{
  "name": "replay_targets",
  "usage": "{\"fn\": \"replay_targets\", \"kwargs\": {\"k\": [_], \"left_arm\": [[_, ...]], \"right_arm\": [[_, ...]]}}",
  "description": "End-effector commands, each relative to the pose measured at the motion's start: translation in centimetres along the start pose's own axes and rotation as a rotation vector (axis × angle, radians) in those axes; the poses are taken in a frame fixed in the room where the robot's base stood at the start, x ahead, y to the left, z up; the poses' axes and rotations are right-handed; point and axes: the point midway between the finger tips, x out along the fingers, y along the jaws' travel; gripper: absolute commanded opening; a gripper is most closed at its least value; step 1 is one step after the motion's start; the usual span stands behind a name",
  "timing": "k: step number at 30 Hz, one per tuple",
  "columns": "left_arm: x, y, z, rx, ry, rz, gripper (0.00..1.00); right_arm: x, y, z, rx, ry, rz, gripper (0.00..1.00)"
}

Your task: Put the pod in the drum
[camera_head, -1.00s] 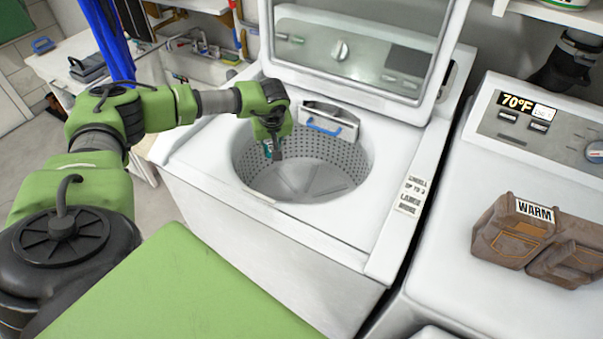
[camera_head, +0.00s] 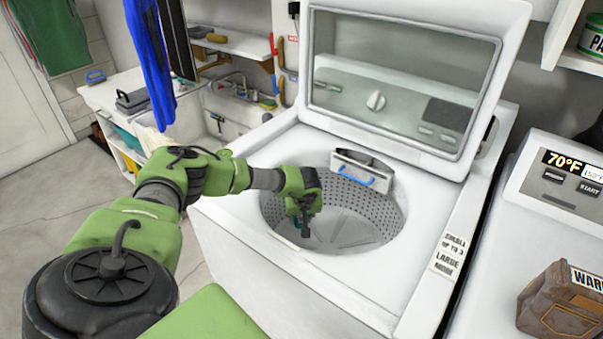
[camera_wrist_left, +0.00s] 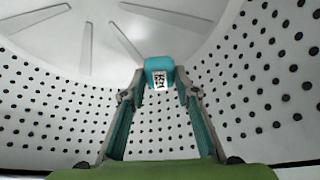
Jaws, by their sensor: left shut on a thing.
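The drum (camera_head: 375,212) is the round, perforated tub of the open top-load washer. My left gripper (camera_head: 305,229) reaches down inside its left part in the head view. In the left wrist view the gripper (camera_wrist_left: 160,90) is shut on the pod (camera_wrist_left: 159,73), a small teal block with a black-and-white code on its face. The pod is held between the fingertips, with the drum's holed wall (camera_wrist_left: 60,115) and pale finned floor around it. In the head view the pod is too small and dark to make out clearly. My right gripper is not in view.
The washer's lid (camera_head: 400,85) stands open behind the drum. A dispenser with a blue handle (camera_head: 356,179) sits at the drum's back rim. A second machine with a brown box (camera_head: 563,305) stands at the right. A sink counter (camera_head: 225,100) is behind on the left.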

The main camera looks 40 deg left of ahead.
Motion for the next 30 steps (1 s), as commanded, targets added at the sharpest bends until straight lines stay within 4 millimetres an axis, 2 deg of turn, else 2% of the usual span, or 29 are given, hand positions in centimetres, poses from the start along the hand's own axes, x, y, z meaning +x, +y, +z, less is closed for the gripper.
{"fn": "replay_targets", "kwargs": {"k": [3, 26, 27, 28, 30], "left_arm": [[0.9, 0.0, 0.3, -0.001, 0.001, 0.001, 0.14], [2.0, 0.1, 0.8, 0.0, 0.001, 0.002, 0.14], [2.0, 0.1, 0.8, 0.0, 0.0, 0.002, 0.39], [2.0, 0.1, 0.8, 0.0, 0.0, 0.002, 0.45], [2.0, 0.1, 0.8, 0.0, 0.001, 0.002, 0.45]], "right_arm": [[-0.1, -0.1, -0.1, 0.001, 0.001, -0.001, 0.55], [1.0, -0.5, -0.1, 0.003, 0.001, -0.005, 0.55], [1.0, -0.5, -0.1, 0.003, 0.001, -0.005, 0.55], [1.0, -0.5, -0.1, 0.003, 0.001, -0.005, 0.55], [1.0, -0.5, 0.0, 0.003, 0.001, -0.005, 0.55]]}}
